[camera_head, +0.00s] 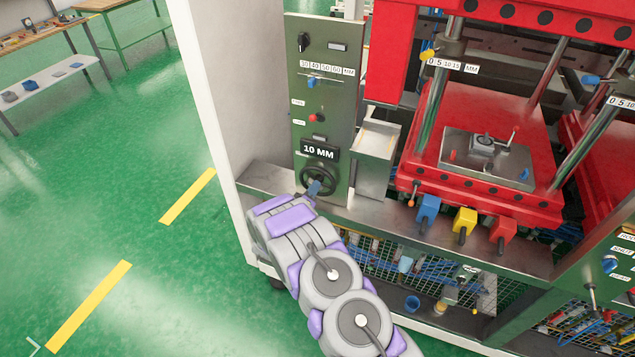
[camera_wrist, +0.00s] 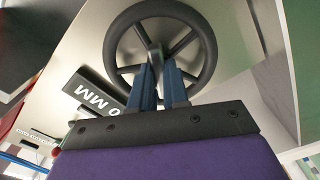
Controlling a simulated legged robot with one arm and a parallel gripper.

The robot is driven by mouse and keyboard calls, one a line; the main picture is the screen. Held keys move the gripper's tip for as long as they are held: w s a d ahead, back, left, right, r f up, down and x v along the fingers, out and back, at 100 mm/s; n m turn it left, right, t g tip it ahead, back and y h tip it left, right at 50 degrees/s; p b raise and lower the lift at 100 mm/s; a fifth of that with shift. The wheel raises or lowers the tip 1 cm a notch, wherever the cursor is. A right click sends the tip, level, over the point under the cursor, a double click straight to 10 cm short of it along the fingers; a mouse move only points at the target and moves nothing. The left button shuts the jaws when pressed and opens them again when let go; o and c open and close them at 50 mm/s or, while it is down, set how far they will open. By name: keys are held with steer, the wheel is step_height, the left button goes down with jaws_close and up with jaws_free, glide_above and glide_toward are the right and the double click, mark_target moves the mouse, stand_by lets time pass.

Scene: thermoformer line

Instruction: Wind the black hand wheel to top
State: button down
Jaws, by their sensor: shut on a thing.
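The black hand wheel (camera_head: 319,179) is mounted low on the green control panel (camera_head: 322,90), under a black display reading "10 MM" (camera_head: 319,151). In the wrist view the wheel (camera_wrist: 204,32) fills the upper middle, with its spokes and rim showing. My gripper (camera_head: 314,187) reaches the wheel from the front and below. In the wrist view its blue fingers (camera_wrist: 159,75) are close together, shut on a part of the wheel near its hub. The fingers hide the exact spot they hold. The display, turned over, shows left of the fingers (camera_wrist: 95,95).
A metal box (camera_head: 377,150) stands right of the panel. Blue (camera_head: 428,208), yellow (camera_head: 464,221) and red (camera_head: 502,231) handles line the ledge. The red press (camera_head: 490,130) rises at right, with a white cabinet edge (camera_head: 210,90) at left. Green floor at left is open.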

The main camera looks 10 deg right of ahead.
steer(key=shift+a, duration=0.1)
steer(key=shift+n+p, duration=0.6)
steer(key=shift+n, duration=0.9)
steer(key=n+p, duration=0.1)
steer(key=n, duration=0.1)
steer(key=shift+n, duration=0.3)
steer(key=c, duration=1.3)
jaws_free()
steer(key=shift+w+f, duration=0.1)
steer(key=shift+o, duration=1.3)
